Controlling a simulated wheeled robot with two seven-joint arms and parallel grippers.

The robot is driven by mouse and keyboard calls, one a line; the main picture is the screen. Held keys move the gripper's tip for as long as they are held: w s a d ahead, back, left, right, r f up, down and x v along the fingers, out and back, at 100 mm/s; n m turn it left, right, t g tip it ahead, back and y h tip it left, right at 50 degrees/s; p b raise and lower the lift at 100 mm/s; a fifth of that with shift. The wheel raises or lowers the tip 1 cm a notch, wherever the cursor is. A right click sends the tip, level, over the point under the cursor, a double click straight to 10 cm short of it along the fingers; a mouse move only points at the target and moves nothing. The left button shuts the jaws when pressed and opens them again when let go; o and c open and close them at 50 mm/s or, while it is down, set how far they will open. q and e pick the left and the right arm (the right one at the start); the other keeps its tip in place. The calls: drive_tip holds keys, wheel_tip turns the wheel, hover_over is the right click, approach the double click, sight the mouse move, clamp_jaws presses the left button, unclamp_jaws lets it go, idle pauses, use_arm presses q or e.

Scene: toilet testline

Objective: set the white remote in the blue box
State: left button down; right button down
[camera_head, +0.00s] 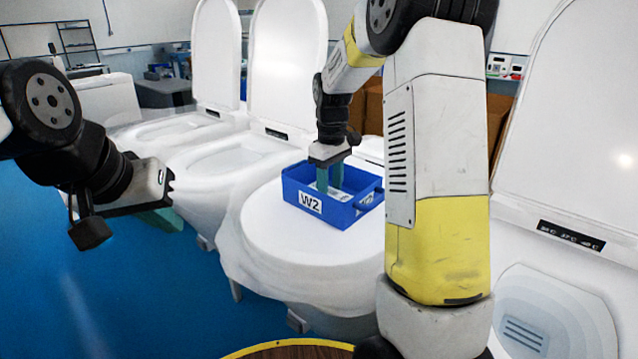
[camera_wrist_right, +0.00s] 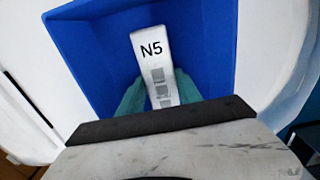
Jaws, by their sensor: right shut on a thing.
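The blue box (camera_head: 318,205) with a "W2" label stands on the closed white lid of the middle toilet. My right gripper (camera_head: 330,184) points down into the box, its teal fingers inside the walls. In the right wrist view the right gripper (camera_wrist_right: 160,98) is shut on the white remote (camera_wrist_right: 152,52), marked "N5" with grey buttons. The remote is over the blue box floor (camera_wrist_right: 100,55); whether it touches the floor I cannot tell. My left gripper (camera_head: 168,219) is at the left, away from the box; its finger opening is not clear.
The white toilet lid (camera_head: 285,240) around the box is clear. Toilets with raised lids (camera_head: 287,65) stand behind and to the left, another toilet (camera_head: 555,310) at the right. Brown cartons (camera_head: 374,110) are behind my right arm. A round wooden top (camera_head: 290,350) shows at the bottom edge.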

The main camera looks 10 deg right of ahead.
sight(330, 192)
drive_tip(key=c, duration=0.8)
unclamp_jaws()
wheel_tip(330, 192, up, 12)
drive_tip(key=s+m+t, duration=0.2)
drive_tip(key=s, duration=0.6)
drive_tip(key=s+a+m+t+y, duration=0.1)
drive_tip(key=s+m+t, duration=0.1)
drive_tip(key=s, duration=0.6)
drive_tip(key=s+a+m+t+y, duration=0.1)
drive_tip(key=s+m+t, duration=0.1)
drive_tip(key=s, duration=0.6)
drive_tip(key=shift+s+a+f+m, duration=0.15)
drive_tip(key=shift+f+m, duration=0.1)
drive_tip(key=shift+m, duration=0.25)
